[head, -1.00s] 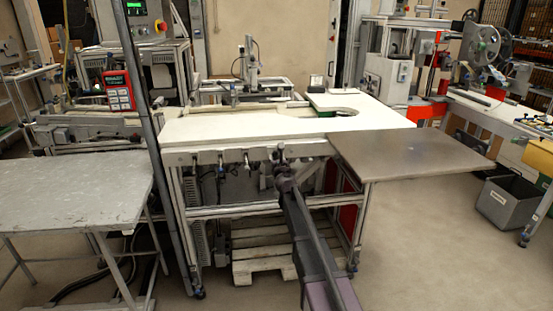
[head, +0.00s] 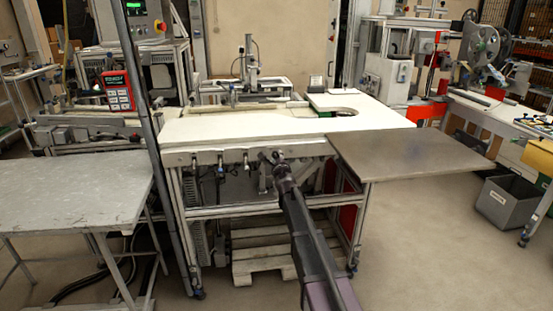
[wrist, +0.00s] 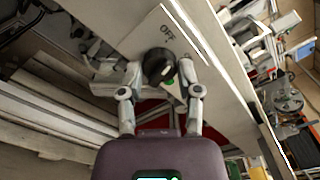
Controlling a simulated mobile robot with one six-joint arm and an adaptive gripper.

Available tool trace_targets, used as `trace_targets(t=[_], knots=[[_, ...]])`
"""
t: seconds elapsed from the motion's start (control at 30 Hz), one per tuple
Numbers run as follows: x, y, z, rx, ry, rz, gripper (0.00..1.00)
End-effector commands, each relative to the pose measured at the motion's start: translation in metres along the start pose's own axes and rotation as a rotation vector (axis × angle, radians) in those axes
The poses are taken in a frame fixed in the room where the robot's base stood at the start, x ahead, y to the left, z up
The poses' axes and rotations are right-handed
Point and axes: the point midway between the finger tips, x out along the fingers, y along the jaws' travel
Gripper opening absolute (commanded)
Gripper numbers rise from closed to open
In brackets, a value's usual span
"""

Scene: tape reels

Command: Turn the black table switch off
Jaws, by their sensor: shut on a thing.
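The black table switch (wrist: 156,64) is a round knob on a pale plate (wrist: 140,42) under the table's front edge. The word OFF is printed on the plate just above the knob. A light pointer mark shows on the knob, and a green spot shows beside it; I cannot tell the exact setting. My gripper (wrist: 160,76) has one finger on each side of the knob and is shut on it. In the head view my gripper (head: 269,158) is at the front rail of the white table (head: 240,126) and hides the switch.
A brown side shelf (head: 415,155) juts out to the right of the table. Several small fittings hang from the rail to the left of my gripper. A grey table (head: 70,190) stands at the left. A wooden pallet (head: 262,262) lies under the white table. The floor at the right front is clear.

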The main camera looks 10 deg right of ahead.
Motion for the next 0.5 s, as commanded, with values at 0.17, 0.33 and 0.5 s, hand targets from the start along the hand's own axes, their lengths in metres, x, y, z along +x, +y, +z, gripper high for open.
trace_targets(t=[0.17,0.33,0.5], knots=[[0.0024,0.0001,0.001,-0.14,-0.001,0.001,0.0],[0.0025,0.0,0.001,-0.236,-0.001,0.001,0.0],[0.0026,-0.0001,0.001,-0.29,-0.001,0.0,0.0]])
